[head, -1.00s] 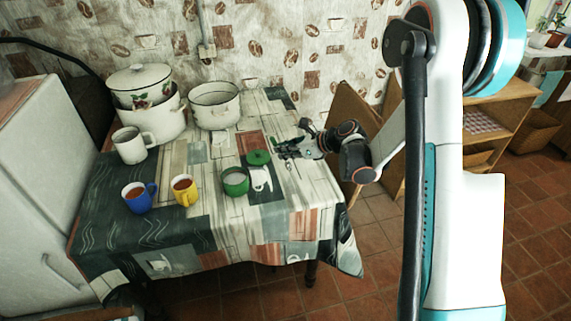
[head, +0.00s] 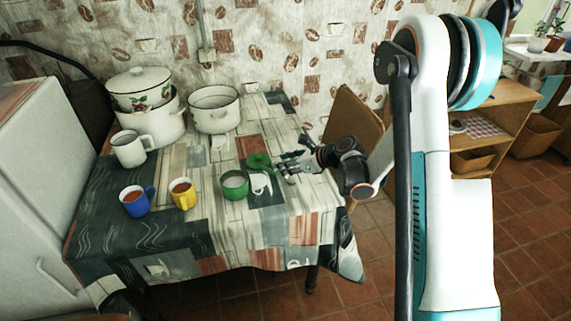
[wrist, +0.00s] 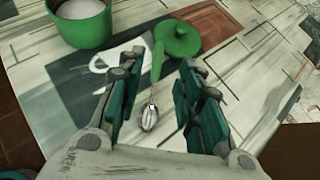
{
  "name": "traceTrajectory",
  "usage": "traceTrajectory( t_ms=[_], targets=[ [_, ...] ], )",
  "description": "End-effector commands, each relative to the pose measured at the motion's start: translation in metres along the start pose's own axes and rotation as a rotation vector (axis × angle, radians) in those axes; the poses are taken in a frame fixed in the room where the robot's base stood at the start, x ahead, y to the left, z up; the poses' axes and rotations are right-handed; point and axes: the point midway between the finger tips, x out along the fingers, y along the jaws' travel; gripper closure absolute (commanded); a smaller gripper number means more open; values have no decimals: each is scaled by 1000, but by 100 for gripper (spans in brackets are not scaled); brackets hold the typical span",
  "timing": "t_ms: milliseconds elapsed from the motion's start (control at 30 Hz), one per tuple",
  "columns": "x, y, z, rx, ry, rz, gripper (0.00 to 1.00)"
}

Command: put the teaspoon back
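The teaspoon lies on the tablecloth in the wrist view, with a green handle (wrist: 157,62) and a shiny metal bowl (wrist: 149,116). My gripper (wrist: 162,60) is open and empty, its two fingers on either side of the spoon. In the head view my gripper (head: 281,168) is low over the table, close to the green lid (head: 258,161), and the spoon cannot be made out there. The lid (wrist: 180,36) lies flat beside the spoon's handle end. The green sugar pot (head: 234,186) stands uncovered with white contents; it also shows in the wrist view (wrist: 85,35).
A blue mug (head: 135,202) and a yellow mug (head: 182,196) stand left of the sugar pot. A white jug (head: 130,151) and enamel pots (head: 214,113) stand further back. A chair (head: 352,120) is at the table's right side. The front of the tablecloth (head: 225,232) is clear.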

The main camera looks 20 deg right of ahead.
Motion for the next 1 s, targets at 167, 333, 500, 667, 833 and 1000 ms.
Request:
traceTrajectory(
  t_ms=[167, 333, 500, 667, 833, 1000],
  targets=[
    [0, 0, 0, 0, 0, 0, 67],
    [-11, -1, 3, 1, 0, -2, 67],
    [-43, -1, 4, 2, 1, -4, 67],
    [-76, -1, 4, 3, 0, -3, 67],
    [-104, 0, 4, 2, 0, -2, 67],
    [-119, 0, 3, 0, 0, -1, 67]
  ],
)
